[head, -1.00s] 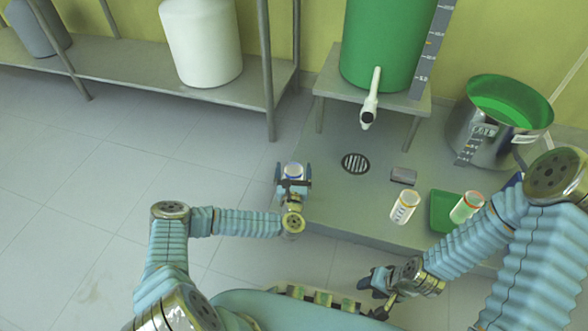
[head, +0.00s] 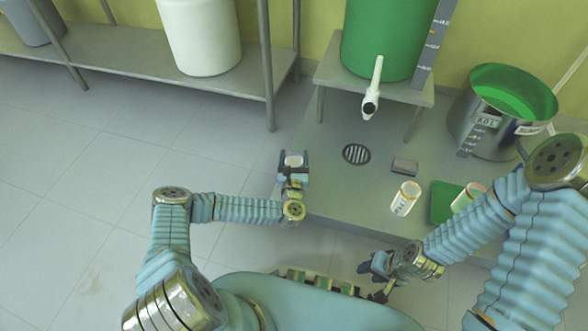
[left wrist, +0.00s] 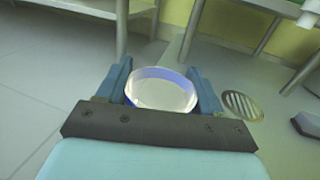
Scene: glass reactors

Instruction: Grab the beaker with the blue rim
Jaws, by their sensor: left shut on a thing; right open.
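The beaker with the blue rim (left wrist: 160,92) is between the fingers of my left gripper in the left wrist view. I see its round open mouth from above, with a blue band around it. My left gripper (head: 294,160) is shut on it at the left edge of the low grey platform; in the head view the beaker (head: 293,158) is mostly hidden by the gripper. My right gripper (head: 370,278) is open and empty in front of the platform.
A beaker with an orange rim (head: 405,198) stands on the platform (head: 330,200). Another beaker (head: 467,197) stands on a green tray (head: 441,208). A floor drain (head: 356,154), a small grey block (head: 404,165), a steel pot (head: 478,134) and a green tank with a spout (head: 371,103) are behind.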

